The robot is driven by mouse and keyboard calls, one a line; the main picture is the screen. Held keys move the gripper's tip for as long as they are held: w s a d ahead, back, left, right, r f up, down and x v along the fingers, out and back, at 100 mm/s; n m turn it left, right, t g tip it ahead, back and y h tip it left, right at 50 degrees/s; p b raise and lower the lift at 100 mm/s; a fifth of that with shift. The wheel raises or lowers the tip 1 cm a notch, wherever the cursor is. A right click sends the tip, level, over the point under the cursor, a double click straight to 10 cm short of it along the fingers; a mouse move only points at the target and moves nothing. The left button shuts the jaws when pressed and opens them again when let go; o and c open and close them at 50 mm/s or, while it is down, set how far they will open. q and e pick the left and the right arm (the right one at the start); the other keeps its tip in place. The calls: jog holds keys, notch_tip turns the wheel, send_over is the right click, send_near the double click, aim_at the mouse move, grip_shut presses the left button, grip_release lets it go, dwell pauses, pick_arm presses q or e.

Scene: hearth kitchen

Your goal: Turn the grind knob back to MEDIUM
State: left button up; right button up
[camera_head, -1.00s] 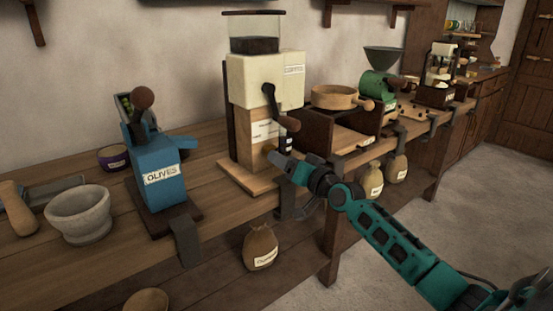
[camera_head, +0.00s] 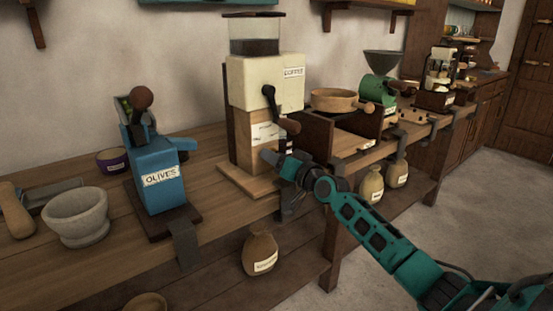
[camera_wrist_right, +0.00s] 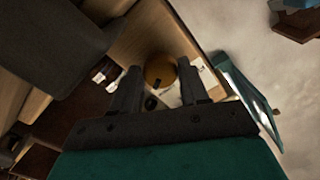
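The coffee grinder (camera_head: 265,80) has a cream body, a dark crank with a brown handle and a wooden base. It stands on the bench in the middle of the head view. My right gripper (camera_head: 268,156) is at the lower front of the grinder and hides the knob there. In the right wrist view, the round, tan-orange grind knob (camera_wrist_right: 160,71) shows between and beyond the two dark fingers of the right gripper (camera_wrist_right: 159,67). The fingers are apart; I cannot tell whether they touch the knob. Its setting marks are unreadable. My left gripper is out of view.
A blue olive press (camera_head: 158,175) and a grey mortar (camera_head: 78,218) stand to the left on the bench. A wooden sieve (camera_head: 334,100) and a green mill (camera_head: 377,88) stand to the right.

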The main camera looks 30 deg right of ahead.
jog(key=c, duration=0.6)
jog(key=shift+f+n, duration=0.1)
jog(key=shift+n, duration=0.3)
jog(key=shift+n+b, duration=0.35)
jog(key=shift+n, duration=1.45)
jog(key=n+p, duration=0.1)
jog(key=n, duration=0.2)
jog(key=n+p, duration=0.1)
jog(key=n, duration=0.2)
jog(key=shift+p, duration=0.35)
jog(key=shift+n, duration=0.7)
